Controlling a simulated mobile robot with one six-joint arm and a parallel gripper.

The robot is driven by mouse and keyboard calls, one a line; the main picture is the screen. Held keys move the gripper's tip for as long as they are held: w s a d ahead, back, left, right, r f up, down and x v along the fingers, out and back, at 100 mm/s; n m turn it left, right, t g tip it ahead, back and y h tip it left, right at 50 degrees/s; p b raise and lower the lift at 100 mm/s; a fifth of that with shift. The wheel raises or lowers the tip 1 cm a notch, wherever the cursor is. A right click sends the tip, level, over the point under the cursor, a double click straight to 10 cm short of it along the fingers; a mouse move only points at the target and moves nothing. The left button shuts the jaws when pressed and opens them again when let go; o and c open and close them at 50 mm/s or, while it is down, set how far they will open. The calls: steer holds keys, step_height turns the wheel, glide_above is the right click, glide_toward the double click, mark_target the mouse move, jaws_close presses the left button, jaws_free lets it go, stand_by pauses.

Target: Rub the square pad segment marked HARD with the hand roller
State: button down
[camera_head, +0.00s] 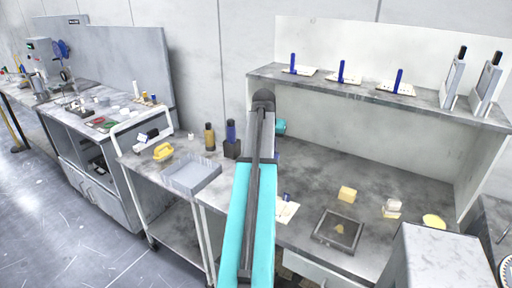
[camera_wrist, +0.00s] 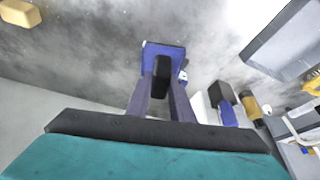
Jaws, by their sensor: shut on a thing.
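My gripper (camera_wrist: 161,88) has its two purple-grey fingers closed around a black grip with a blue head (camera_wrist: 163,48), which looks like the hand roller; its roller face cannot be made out. In the head view my arm hides the gripper and what it holds. White square plates with blue upright pieces stand on the shelf: left (camera_head: 302,70), middle (camera_head: 343,77) and right (camera_head: 396,90). Another white plate (camera_head: 287,211) lies on the bench beside my arm, with a small blue piece at it. No HARD marking can be read, so I cannot tell which segment bears it.
The bench holds a dark-framed tray (camera_head: 322,238), a yellow block (camera_head: 347,194), stacked pale blocks (camera_head: 392,208) and a yellow disc (camera_head: 433,221). A cart at left carries a grey tray (camera_head: 190,178), a yellow-handled tool (camera_head: 163,151) and bottles. The bench behind the blocks is clear.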

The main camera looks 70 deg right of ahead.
steer(key=w+a+n+t+y, duration=0.15)
steer(key=w+a+n, duration=0.25)
steer(key=w+a, duration=1.25)
steer(key=w+a+n+t, duration=0.2)
steer(key=w+a+n, duration=0.3)
steer(key=w+a, duration=1.2)
steer(key=w+a+n+y, duration=0.1)
steer(key=w+a, duration=0.3)
steer(key=a, duration=0.9)
steer(key=w+a+n+y, duration=0.1)
steer(key=w+a+n, duration=0.3)
steer(key=a, duration=0.9)
steer(key=w+a+n+y, duration=0.1)
steer(key=w+a+n, duration=0.2)
steer(key=a, duration=0.9)
steer(key=shift+w+a+r+t+b, duration=0.35)
steer(key=shift+w+a+r+t, duration=0.1)
steer(key=shift+w, duration=0.6)
steer(key=shift+d, duration=0.15)
